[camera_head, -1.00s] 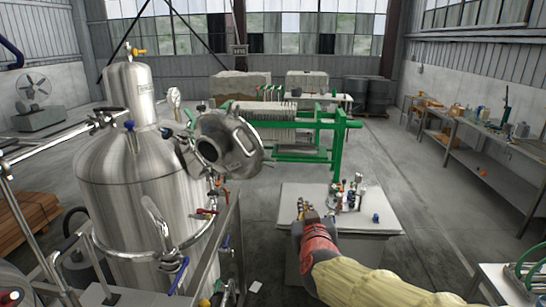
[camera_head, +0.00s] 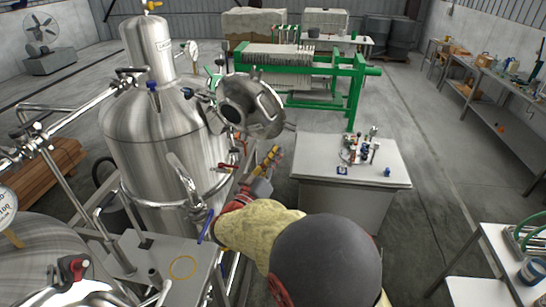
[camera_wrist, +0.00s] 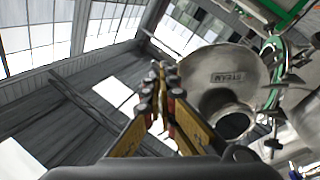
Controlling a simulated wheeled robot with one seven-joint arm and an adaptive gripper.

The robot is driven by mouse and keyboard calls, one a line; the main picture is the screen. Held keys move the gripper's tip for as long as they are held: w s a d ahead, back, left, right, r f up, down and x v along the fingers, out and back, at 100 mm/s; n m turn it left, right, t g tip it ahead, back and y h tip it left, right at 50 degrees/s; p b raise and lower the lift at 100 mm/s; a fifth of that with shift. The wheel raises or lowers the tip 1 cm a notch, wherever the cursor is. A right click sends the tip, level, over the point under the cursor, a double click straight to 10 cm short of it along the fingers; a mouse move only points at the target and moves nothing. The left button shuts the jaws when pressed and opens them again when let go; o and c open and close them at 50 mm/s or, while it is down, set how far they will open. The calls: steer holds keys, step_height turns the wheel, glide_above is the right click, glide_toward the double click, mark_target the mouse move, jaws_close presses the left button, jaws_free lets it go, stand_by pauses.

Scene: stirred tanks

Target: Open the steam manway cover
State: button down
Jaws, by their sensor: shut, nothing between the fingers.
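The steam manway cover is a round metal disc (camera_wrist: 222,72) marked "STEAM" in the wrist view, beside a short round neck (camera_wrist: 229,116) with a dark opening. In the head view the cover (camera_head: 264,108) is at the upper right side of the steel tank (camera_head: 155,125), and the neck shows as a dark hole to its left. My gripper (camera_head: 273,155) is below and slightly right of the cover in the head view, apart from it. In the wrist view my gripper (camera_wrist: 160,78) has its fingers together, empty, left of the cover.
A grey cabinet (camera_head: 340,190) with small fittings on top stands right of my arm. A green-framed filter press (camera_head: 300,65) stands behind. Pipes, valves and a rail (camera_head: 90,110) crowd the left. The floor right of the cabinet is clear.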

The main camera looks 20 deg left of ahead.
mark_target(293, 129)
steer(key=p+x, duration=0.2)
steer(key=x, duration=0.7)
steer(key=shift+w, duration=0.1)
steer(key=w+r+n+y, duration=0.1)
steer(key=w+y, duration=0.1)
steer(key=w, duration=0.5)
steer(key=shift+d+r+g, duration=0.3)
steer(key=shift+d, duration=0.1)
steer(key=shift+d+f, duration=0.1)
steer(key=shift+d, duration=0.05)
